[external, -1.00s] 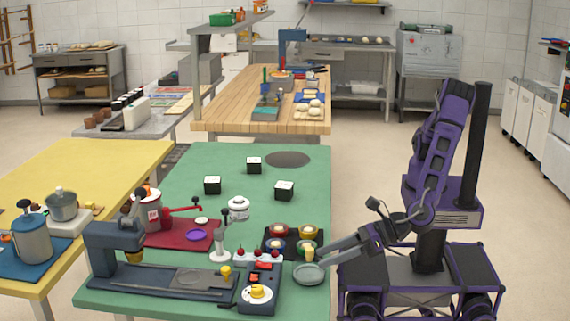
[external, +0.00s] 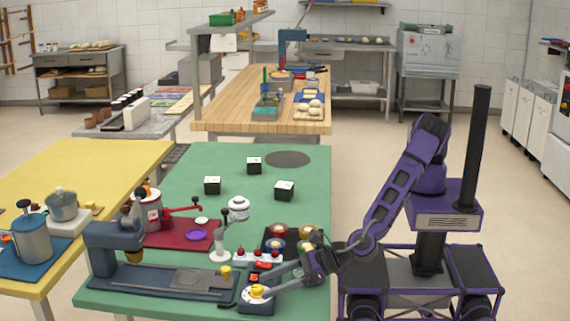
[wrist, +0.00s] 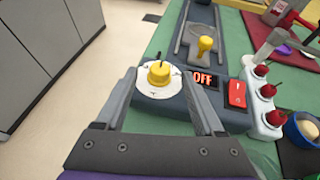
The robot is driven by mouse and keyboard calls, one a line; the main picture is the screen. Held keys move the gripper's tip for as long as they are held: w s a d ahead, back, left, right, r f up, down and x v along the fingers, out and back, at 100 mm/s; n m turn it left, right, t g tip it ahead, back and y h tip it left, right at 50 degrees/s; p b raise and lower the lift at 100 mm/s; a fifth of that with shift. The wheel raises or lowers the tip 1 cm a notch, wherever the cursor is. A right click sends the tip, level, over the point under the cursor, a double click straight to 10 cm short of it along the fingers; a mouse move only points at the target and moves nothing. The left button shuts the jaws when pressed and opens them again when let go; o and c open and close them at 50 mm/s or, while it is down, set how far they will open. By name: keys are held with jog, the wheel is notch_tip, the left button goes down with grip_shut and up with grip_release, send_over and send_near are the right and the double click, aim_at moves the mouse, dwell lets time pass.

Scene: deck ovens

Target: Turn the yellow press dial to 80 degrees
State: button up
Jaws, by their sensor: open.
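The yellow press dial (wrist: 159,74) sits on a white round scale plate (wrist: 155,87) on a dark control box. A dark pointer mark stands at its far edge. My gripper (wrist: 170,85) is open, with one finger on either side of the dial in the wrist view. I cannot tell whether a finger touches it. The box has a display reading OFF (wrist: 202,77) and a red rocker switch (wrist: 237,93).
The press (external: 112,250) with its dark bed stands left of the control box. A dark tray of bowls (wrist: 298,155) is at the right.

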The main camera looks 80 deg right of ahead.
jog(key=shift+x, duration=1.05)
grip_shut()
